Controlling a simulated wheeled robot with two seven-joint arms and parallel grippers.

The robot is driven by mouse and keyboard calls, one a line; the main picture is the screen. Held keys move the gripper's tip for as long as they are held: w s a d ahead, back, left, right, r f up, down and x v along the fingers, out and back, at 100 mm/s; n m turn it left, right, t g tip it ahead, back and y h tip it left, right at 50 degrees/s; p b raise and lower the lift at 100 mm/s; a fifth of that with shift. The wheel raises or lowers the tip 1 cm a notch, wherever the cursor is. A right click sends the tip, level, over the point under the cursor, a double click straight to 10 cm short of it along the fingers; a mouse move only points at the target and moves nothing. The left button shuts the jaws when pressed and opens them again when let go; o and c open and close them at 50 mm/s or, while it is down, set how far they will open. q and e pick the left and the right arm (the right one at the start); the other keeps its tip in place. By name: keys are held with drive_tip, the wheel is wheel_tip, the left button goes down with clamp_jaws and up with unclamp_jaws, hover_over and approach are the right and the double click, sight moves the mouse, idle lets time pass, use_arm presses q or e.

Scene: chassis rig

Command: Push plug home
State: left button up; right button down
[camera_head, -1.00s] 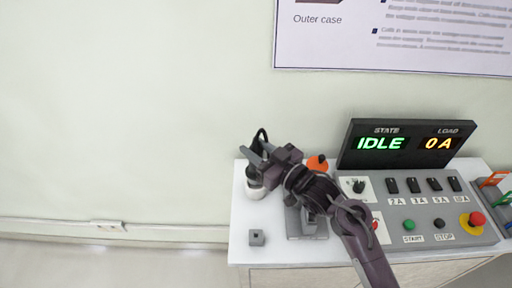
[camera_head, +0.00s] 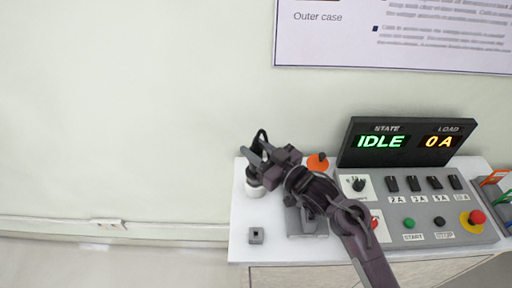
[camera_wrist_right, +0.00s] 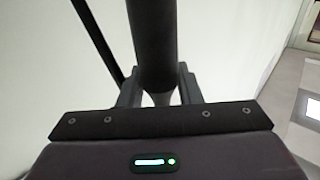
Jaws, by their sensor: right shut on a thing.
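My right gripper (camera_head: 257,153) is over the left part of the white bench, shut on a dark cylindrical plug. In the right wrist view the plug (camera_wrist_right: 152,45) shows as a thick dark cylinder between the two fingers (camera_wrist_right: 158,92). A black cable (camera_head: 262,135) loops up behind the fingers in the head view. Directly below the gripper is a short white cylinder (camera_head: 255,190) with a dark top. I cannot tell how deep the plug sits, since the gripper covers the joint. My left gripper is not in view.
A control panel (camera_head: 450,213) with switches and buttons is at right. The display (camera_head: 405,143) behind reads IDLE and 0 A. Coloured racks (camera_head: 497,185) stand far right.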

drive_tip(key=shift+f+b, duration=1)
drive_tip(key=shift+f, duration=0.7)
drive_tip(key=c, duration=0.9)
unclamp_jaws()
drive_tip(key=shift+c, duration=0.2)
drive_tip(key=shift+f, duration=0.1)
wheel_tip(320, 180, up, 20)
drive_tip(key=shift+b, duration=0.35)
